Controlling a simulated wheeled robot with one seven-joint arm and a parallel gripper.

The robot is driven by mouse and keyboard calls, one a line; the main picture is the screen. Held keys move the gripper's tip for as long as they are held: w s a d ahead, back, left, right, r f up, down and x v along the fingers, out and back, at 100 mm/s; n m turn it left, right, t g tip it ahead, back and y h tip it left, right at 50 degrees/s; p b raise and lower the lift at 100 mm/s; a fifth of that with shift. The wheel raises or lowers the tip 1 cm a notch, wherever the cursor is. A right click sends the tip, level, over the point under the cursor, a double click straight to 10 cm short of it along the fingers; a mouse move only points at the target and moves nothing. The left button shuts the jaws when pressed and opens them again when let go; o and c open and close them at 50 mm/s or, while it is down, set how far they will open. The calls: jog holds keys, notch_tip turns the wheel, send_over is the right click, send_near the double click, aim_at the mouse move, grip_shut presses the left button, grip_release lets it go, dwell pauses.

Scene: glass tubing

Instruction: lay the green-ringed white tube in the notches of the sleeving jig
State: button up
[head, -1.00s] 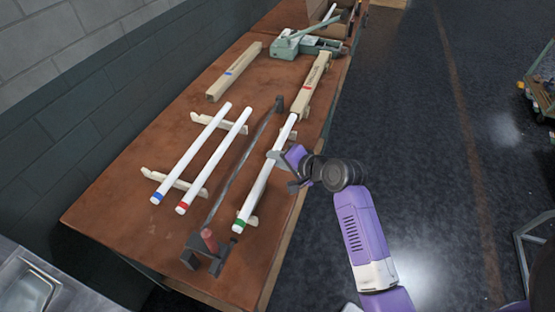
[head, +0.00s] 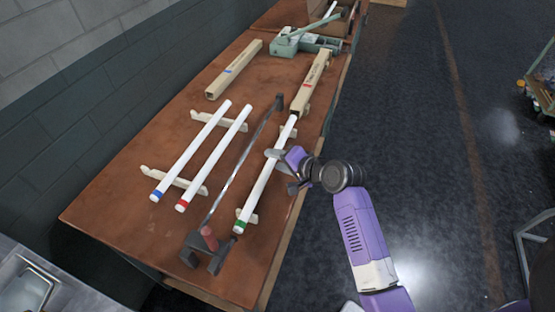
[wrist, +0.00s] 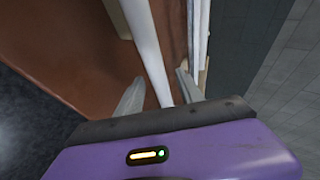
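The green-ringed white tube (head: 262,182) lies lengthwise at the right side of the bench, its green ring at the near end. It rests across two cream notched supports, the near one (head: 253,217) showing beside it; these look like the jig's notches. Its far end is close to the red-marked tan box sleeve (head: 317,78), roughly in line with it. My gripper (head: 276,160) is at the tube's middle. In the wrist view the tube (wrist: 150,50) passes between my open fingers (wrist: 160,80), with gaps visible on both sides. Exact seating in the notches is hard to see.
Blue-ringed (head: 192,150) and red-ringed (head: 215,155) tubes lie on a rack further left.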

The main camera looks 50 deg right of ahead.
jog(key=shift+r, duration=0.6)
jog(key=v, duration=1.2)
jog(key=s+a+f+n+h, duration=0.1)
jog(key=s+a+f+n, duration=0.1)
jog(key=s+a+n, duration=0.3)
jog(key=s+a+f+n, duration=0.1)
jog(key=s+a+f, duration=0.25)
jog(key=a, duration=0.35)
jog(key=s+a+r+n+t+y, duration=0.1)
jog(key=s+a+r+n, duration=0.3)
jog(key=s+n, duration=0.1)
jog(key=s+a+r+n+t+y, duration=0.1)
jog(key=s+a+r+n+t, duration=0.1)
jog(key=s+a+r+n, duration=0.3)
jog(key=s, duration=0.2)
jog(key=shift+s, duration=0.35)
